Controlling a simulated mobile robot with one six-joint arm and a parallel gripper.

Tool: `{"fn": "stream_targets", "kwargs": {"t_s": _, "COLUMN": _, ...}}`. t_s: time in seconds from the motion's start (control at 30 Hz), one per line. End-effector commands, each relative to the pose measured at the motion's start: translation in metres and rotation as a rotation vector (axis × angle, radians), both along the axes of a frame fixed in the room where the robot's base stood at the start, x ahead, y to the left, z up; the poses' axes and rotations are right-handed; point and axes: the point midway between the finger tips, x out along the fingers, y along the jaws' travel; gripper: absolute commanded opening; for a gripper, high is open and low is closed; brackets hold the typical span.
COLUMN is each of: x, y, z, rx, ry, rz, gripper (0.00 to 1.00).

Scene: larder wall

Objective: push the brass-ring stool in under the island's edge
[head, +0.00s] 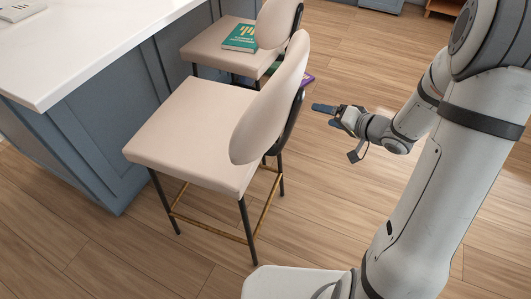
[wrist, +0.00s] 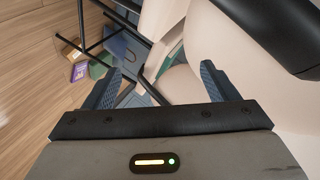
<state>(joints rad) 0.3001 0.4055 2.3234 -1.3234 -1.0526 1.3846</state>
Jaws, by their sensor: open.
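The stool with the brass ring has a beige seat (head: 195,125), a rounded beige backrest (head: 272,100) and black legs. Its brass foot ring (head: 208,227) shows low between the legs. It stands upright, and its seat is beside the white-topped island (head: 90,45), outside the edge in the head view. My gripper (head: 328,115) is open and empty, to the right of the backrest and apart from it in the head view. In the wrist view, my gripper (wrist: 161,70) has its blue fingers spread, with beige upholstery and black stool frame beyond. The seat front's exact gap to the island is unclear.
A second beige stool (head: 205,48) stands behind, with a green book (head: 241,37) on its seat. A purple book (wrist: 78,71) and a green item (wrist: 98,68) lie on the floor in the wrist view. Wooden floor (head: 355,50) is clear behind my gripper.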

Motion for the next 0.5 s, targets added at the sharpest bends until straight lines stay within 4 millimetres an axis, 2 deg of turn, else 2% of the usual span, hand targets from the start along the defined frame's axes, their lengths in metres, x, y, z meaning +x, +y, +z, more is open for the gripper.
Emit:
{"fn": "stream_targets", "kwargs": {"t_s": 0.03, "x": -0.009, "y": 0.007, "z": -0.040, "rx": 0.095, "ry": 0.048, "rz": 0.049, "gripper": 0.80}}
{"fn": "stream_targets", "kwargs": {"t_s": 0.2, "x": -0.042, "y": 0.022, "z": -0.083, "rx": 0.382, "ry": 0.206, "rz": 0.206, "gripper": 0.80}}
{"fn": "stream_targets", "kwargs": {"t_s": 0.33, "x": -0.062, "y": 0.026, "z": -0.099, "rx": 0.531, "ry": 0.304, "rz": 0.289, "gripper": 0.80}}
{"fn": "stream_targets", "kwargs": {"t_s": 0.5, "x": -0.072, "y": 0.029, "z": -0.103, "rx": 0.613, "ry": 0.362, "rz": 0.338, "gripper": 0.80}}
